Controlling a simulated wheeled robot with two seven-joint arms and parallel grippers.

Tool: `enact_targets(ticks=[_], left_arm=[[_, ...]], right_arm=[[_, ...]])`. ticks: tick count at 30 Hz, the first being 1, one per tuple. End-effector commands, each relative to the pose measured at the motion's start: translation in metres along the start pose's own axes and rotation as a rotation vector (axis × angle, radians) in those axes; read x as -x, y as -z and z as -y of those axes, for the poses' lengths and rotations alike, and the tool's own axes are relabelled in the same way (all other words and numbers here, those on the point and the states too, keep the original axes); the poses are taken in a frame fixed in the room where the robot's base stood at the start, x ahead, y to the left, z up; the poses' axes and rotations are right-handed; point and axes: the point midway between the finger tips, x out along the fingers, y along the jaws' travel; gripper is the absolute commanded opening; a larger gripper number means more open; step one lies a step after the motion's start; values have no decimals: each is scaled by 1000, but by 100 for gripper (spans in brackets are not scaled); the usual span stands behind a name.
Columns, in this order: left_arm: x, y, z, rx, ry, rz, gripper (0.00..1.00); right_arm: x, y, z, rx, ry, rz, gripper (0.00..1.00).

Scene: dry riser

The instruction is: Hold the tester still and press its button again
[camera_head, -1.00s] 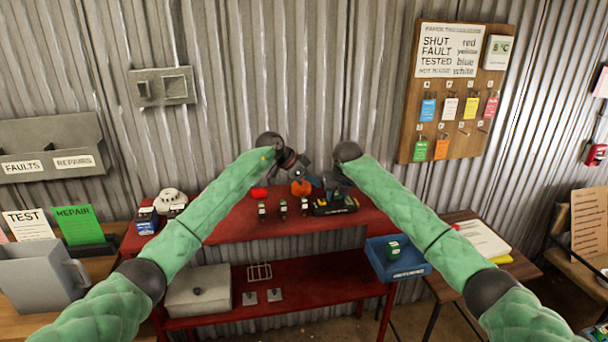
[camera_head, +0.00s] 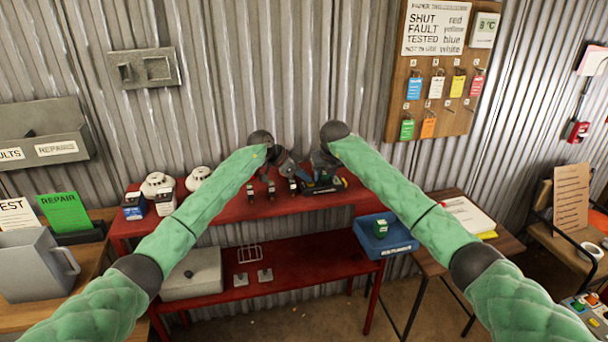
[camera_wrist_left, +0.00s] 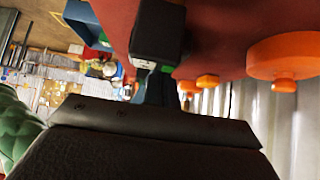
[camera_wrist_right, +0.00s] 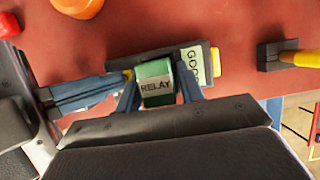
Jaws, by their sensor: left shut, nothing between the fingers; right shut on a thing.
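The tester (camera_wrist_right: 217,60) is a dark, flat unit on the red bench, with a pale green panel reading "GOO" and yellow bits at its ends. It also shows in the head view (camera_head: 325,188), partly hidden by my grippers. A green block labelled RELAY (camera_wrist_right: 156,84) sits on it. My right gripper (camera_wrist_right: 157,92) is shut with its fingers on both sides of this block. My left gripper (camera_wrist_left: 163,85) is shut and empty. In the right wrist view its fingertips (camera_wrist_right: 126,80) reach the tester's left end by a yellow bit; I cannot tell whether they touch or press it.
Several small dark blocks (camera_head: 271,190) stand on the bench left of the tester. An orange knob-like thing (camera_wrist_left: 285,55) is close to my left gripper. A blue bin (camera_head: 388,240) with a green block is at the bench's right. White detectors (camera_head: 157,184) stand at the left.

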Motion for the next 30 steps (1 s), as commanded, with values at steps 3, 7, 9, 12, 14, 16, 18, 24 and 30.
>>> enact_targets(ticks=[3,7,9,12,14,16,18,24,30], left_arm=[[-9,-11,-1,4,-3,8,0],[-11,-14,-1,7,-4,11,0],[-12,-15,-2,7,-5,13,0],[-12,-15,-2,8,-6,14,0],[-10,-13,-2,8,-6,14,0],[-5,-8,-2,6,-5,14,0],[3,0,-2,3,-4,12,0],[37,23,0,-1,5,2,0],[78,24,0,0,6,0,0]], right_arm=[[2,-1,-1,1,-2,1,7],[2,-1,-2,2,-2,3,7],[2,-1,-2,2,-3,4,7],[3,-2,-2,2,-3,4,7],[3,-2,-2,2,-3,5,7],[3,-2,-2,2,-3,5,7],[2,-2,-2,2,-2,5,7],[1,-1,-1,1,-2,2,7],[0,0,-1,1,-1,0,7]])
